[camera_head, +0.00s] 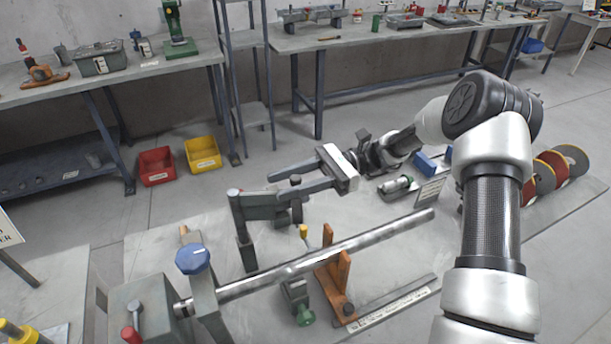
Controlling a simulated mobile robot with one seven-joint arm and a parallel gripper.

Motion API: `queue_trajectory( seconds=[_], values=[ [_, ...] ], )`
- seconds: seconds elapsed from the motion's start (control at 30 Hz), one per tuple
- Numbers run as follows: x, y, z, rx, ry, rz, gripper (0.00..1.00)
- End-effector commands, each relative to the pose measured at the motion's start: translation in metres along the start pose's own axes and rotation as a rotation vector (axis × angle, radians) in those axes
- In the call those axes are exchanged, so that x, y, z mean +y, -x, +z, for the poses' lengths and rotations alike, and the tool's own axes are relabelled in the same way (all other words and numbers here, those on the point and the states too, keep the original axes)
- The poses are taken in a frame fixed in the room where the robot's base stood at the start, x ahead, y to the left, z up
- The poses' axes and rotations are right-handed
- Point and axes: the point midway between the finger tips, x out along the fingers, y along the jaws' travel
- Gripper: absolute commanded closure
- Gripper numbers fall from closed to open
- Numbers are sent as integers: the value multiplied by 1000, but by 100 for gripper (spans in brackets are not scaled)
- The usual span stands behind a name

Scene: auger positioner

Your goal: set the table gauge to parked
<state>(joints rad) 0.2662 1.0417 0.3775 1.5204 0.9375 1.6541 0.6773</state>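No part is legibly marked as the table gauge. A dark grey bracket (262,205) with an upright post stands on the light table, behind a long steel bar (330,252). It may be the gauge, but I cannot tell. My gripper (280,187) reaches in from the right, just above and beside this bracket. Its two fingers are spread apart, with a small dark knob (295,180) showing between them. I cannot tell whether either finger touches the knob or bracket.
A blue knob (193,259) tops a grey clamp at the bar's left end. An orange bracket (337,282) stands by the bar. A labelled strip (390,305) lies front right. Coloured discs (562,168) stand at right. Red (157,166) and yellow (203,153) bins sit on the floor.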

Motion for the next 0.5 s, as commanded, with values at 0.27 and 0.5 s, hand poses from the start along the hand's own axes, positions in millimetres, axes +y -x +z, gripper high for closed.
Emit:
queue_trajectory(
  seconds=[0.27, 0.5],
  values=[
    [0, 50, -3, 1, 1, -5, 62],
    [0, 110, -3, 2, 1, -5, 62]
  ],
)
